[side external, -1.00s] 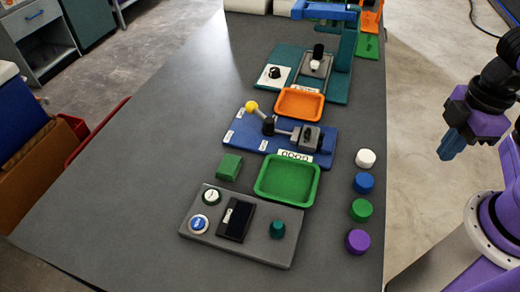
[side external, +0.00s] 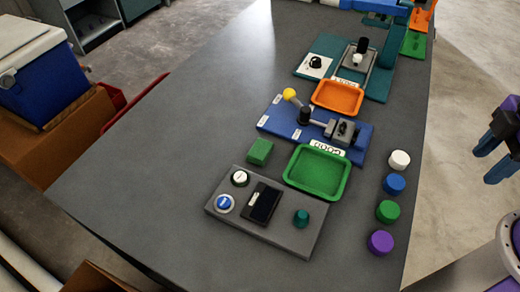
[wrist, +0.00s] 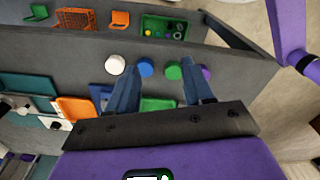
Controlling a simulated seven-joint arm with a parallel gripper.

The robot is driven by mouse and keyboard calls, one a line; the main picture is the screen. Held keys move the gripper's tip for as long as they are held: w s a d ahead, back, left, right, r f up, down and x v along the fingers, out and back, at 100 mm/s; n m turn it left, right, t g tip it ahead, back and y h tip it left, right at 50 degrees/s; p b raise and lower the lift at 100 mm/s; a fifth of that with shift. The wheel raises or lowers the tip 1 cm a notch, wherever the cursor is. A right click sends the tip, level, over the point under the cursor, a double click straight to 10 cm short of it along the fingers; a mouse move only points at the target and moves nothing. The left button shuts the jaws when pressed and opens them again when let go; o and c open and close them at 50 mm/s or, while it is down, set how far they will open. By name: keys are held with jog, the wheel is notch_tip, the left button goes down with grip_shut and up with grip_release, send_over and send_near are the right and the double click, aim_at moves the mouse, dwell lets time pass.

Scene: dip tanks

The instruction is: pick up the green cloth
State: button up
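The green cloth (side external: 259,151) looks like a small, thick green block. In the side view it lies on the grey table, left of the green tray (side external: 317,172) and behind the grey button panel (side external: 228,227). My gripper (side external: 496,153) is at the right edge of the side view, beyond the table's right edge and well away from the cloth. In the wrist view its two blue fingers (wrist: 160,88) stand apart with nothing held between them. I cannot make out the cloth in the wrist view; my gripper body hides part of the table.
White (side external: 399,160), blue (side external: 395,184), green (side external: 388,211) and purple (side external: 380,243) round pieces line the right side. A blue lever board (side external: 290,128) and orange tray (side external: 338,97) stand behind the green tray. The table's left part is clear.

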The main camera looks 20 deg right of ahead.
jog(key=o, duration=0.5)
jog(key=shift+c, duration=0.2)
jog(key=w+a+r+n, duration=0.3)
jog(key=w+a+n, duration=0.4)
jog(key=w+a, duration=1)
jog(key=n, duration=0.7)
send_over(260, 149)
notch_tip(260, 149, down, 4)
jog(key=r, duration=0.1)
jog(key=f, duration=1.2)
jog(key=shift+w+a+f, duration=0.2)
jog(key=shift+s+d+f, duration=0.1)
jog(key=shift+d+f, duration=0.05)
jog(key=shift+f, duration=1.2)
jog(key=shift+s+d+f, duration=0.1)
jog(key=shift+f, duration=1.2)
